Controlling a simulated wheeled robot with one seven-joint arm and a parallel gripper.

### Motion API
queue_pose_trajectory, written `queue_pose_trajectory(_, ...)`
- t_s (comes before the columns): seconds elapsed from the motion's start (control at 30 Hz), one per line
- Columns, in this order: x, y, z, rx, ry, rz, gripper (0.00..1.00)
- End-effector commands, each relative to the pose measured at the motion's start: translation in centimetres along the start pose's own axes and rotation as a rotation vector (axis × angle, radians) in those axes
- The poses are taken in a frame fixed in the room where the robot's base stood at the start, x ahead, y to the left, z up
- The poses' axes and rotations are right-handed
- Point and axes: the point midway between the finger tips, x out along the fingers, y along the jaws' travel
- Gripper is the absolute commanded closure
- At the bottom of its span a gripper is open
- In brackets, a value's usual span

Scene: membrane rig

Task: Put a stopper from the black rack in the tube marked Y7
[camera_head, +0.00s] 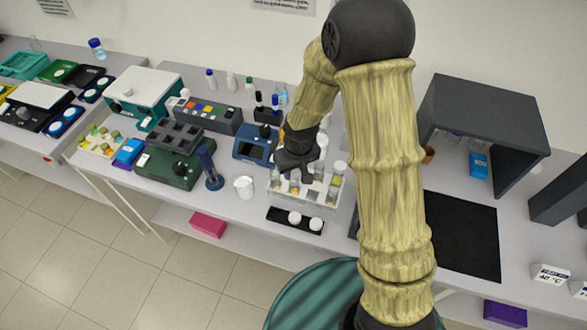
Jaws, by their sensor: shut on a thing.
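The black rack (280,214) lies flat near the table's front edge. Two white stoppers (308,221) stand on its middle and right parts, and its left end is bare. Behind it is a pale tube rack (307,197) with several clear tubes, some with yellowish contents and pale tops. My gripper (291,172) is over the left part of the tube rack, pointing down. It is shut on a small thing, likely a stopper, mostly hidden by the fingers. The tube marks are too small to read, so I cannot tell which tube is Y7.
A white beaker (244,187) and a dark blue upright device (209,166) stand left of the tube rack. A blue instrument (255,146) is behind. A black mat (470,240) and a dark open hood (486,105) are to the right. My arm hides part of the table.

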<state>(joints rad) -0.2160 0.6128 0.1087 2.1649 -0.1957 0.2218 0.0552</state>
Motion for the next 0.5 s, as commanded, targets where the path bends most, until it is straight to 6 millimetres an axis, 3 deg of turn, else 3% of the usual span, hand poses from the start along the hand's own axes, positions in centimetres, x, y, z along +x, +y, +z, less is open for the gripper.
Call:
queue_pose_trajectory(0.27, 0.4, -0.27, 0.02, -0.005, 0.0, -0.001, 0.85)
queue_pose_trajectory(0.3, 0.33, -0.27, 0.01, -0.005, 0.0, -0.001, 0.61)
queue_pose_trajectory(0.4, 0.32, -0.27, 0.01, -0.005, 0.0, -0.001, 0.43)
queue_pose_trajectory(0.5, 0.32, -0.26, 0.01, -0.005, 0.0, -0.001, 0.43)
